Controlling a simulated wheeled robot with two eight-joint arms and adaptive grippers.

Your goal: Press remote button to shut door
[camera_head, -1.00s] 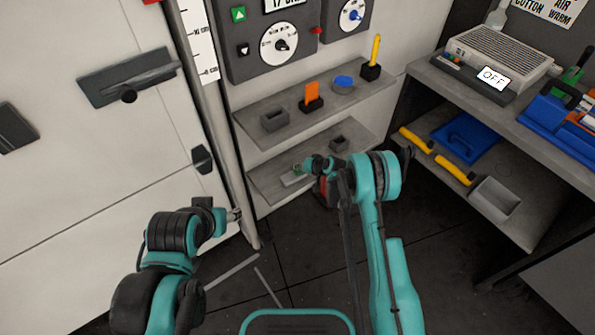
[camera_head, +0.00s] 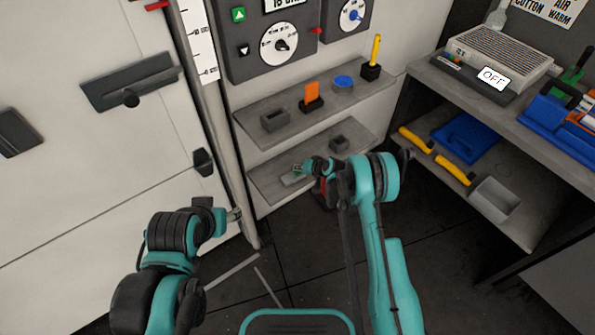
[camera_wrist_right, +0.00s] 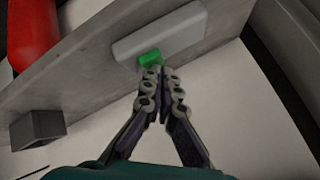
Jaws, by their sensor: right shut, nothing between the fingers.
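The pale grey remote (camera_head: 291,180) lies on the lower wall shelf. Its green button (camera_wrist_right: 150,58) shows clearly in the right wrist view. My right gripper (camera_wrist_right: 160,75) is shut and empty, with its fingertips at the button's edge; I cannot tell whether they touch it. In the head view the right gripper (camera_head: 304,169) is small beside the remote. The white door panel (camera_head: 80,180) with dark handles stands at the left. My left gripper (camera_head: 235,214) is near the door's edge, and its jaws are too small to read.
The upper shelf (camera_head: 350,105) holds an orange item, a grey box and a yellow-handled tool. A control panel (camera_head: 245,62) with dials is above it. A workbench (camera_head: 440,82) stands at the right. A red and black object (camera_head: 325,192) sits near the right gripper.

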